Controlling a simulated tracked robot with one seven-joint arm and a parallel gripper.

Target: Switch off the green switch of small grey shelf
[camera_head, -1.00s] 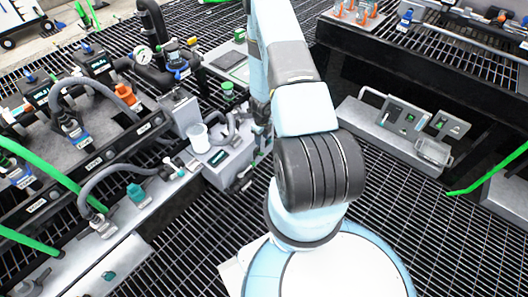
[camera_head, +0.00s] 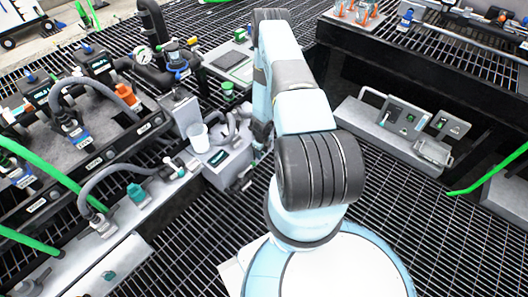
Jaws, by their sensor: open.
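A low grey shelf (camera_head: 374,128) stands on the grating at the right, beside the dark table. On it are two small grey switch boxes, each with a small green part; the left one (camera_head: 405,116) is larger than the right one (camera_head: 441,123). The switch positions are too small to read. A grey box (camera_head: 228,165) left of my arm also carries a dark green label, and a green knob (camera_head: 228,88) shows above it. My gripper is hidden behind the arm.
A dark bench with hoses, valves and orange and teal fittings fills the left. A black table (camera_head: 420,62) stands at the upper right. A green hose (camera_head: 488,172) lies at the right. Open grating lies between my base and the grey shelf.

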